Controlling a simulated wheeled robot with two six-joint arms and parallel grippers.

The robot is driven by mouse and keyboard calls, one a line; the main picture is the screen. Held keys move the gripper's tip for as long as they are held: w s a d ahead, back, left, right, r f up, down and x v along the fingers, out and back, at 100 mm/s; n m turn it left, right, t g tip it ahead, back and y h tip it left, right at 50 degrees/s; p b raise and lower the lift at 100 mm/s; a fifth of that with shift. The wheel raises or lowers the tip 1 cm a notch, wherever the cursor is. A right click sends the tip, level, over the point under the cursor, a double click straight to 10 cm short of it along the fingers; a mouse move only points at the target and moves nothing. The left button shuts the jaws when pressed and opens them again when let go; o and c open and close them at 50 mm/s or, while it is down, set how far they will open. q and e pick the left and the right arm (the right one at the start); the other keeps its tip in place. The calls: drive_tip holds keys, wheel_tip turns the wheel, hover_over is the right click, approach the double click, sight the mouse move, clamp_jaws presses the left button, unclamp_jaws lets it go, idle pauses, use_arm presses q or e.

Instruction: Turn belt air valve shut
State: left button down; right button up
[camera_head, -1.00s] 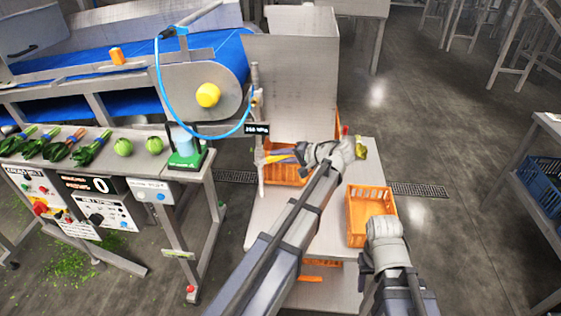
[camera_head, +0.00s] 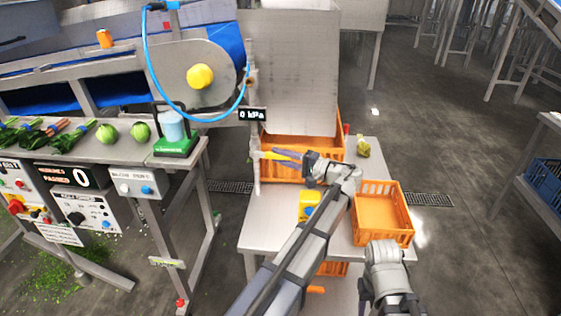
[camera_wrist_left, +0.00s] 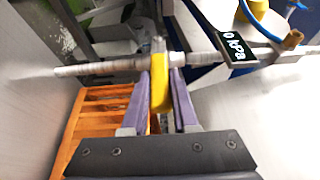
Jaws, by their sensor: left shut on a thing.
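The yellow valve lever (camera_wrist_left: 159,82) sits on a thin upright metal pipe (camera_wrist_left: 105,66). In the left wrist view it lies crosswise to the pipe. My left gripper (camera_wrist_left: 160,100) is shut on the lever, with a purple finger on each side. In the head view my left gripper (camera_head: 275,155) reaches the pipe from the right, and the lever's yellow end (camera_head: 265,155) shows at its tips. My right gripper is not visible.
A blue hose (camera_head: 147,70) loops from the conveyor to the pipe. A large grey metal panel (camera_head: 290,75) stands behind the gripper. An orange crate (camera_head: 383,232) and a yellow object (camera_head: 308,206) rest on the metal table (camera_head: 270,225). Vegetables lie on the left bench.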

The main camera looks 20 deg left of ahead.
use_arm(q)
drive_tip(key=shift+s, duration=0.1)
idle(0.3)
drive_tip(key=c, duration=0.7)
unclamp_jaws()
drive_tip(key=d, duration=0.7)
drive_tip(key=shift+s+d+f, duration=0.1)
drive_tip(key=shift+s+d, duration=0.25)
